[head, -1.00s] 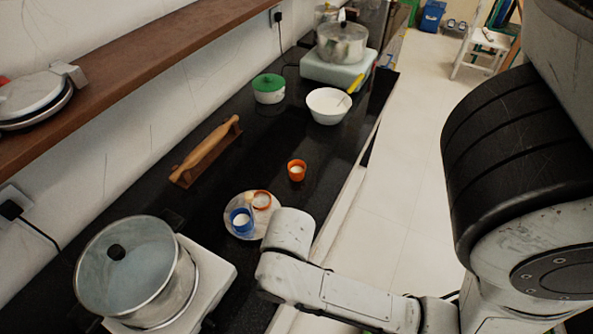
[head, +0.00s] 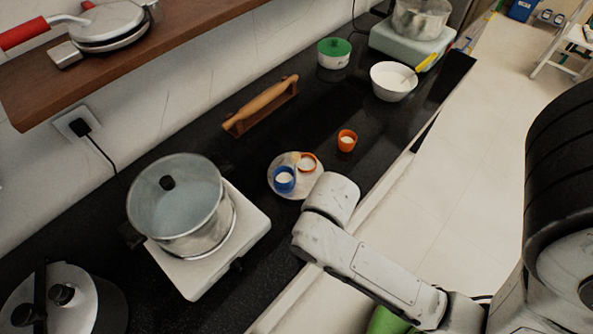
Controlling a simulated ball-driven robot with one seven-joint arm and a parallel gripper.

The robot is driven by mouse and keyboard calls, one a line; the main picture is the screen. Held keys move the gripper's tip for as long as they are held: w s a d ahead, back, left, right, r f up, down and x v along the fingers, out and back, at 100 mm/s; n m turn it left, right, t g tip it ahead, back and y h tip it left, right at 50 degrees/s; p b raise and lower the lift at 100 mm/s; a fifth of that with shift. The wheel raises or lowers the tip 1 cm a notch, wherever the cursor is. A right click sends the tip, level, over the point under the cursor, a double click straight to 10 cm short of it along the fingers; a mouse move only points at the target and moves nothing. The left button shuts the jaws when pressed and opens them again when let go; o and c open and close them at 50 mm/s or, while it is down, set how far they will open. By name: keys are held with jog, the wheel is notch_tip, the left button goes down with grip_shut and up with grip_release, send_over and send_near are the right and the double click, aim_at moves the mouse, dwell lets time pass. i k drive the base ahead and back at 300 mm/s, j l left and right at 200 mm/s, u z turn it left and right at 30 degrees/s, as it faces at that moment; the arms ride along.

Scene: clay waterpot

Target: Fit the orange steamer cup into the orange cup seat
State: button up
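The orange steamer cup (head: 347,140), with white contents, stands upright on the dark counter, to the upper right of a round pale plate (head: 276,188). On the plate, an orange ring (head: 308,161) looks like the orange cup seat. I see nothing orange standing in it, though it is small in the picture. A blue cup (head: 285,180) with white contents stands beside the ring on the plate. My pale arm reaches over the counter's front edge, just below and right of the plate. My gripper's fingers do not show.
A glass-lidded pot (head: 176,190) sits on a white burner (head: 244,225) to the left. Bare counter surrounds the orange cup.

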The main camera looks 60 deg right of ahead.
aim_at(306, 169)
jog(key=z, duration=0.4)
jog(key=i+j+z, duration=0.1)
jog(key=j+z, duration=0.15)
jog(key=z, duration=0.2)
jog(key=j+z, duration=0.25)
jog(key=z, duration=0.2)
jog(key=j+z, duration=0.3)
jog(key=z, duration=0.15)
jog(key=j, duration=0.15)
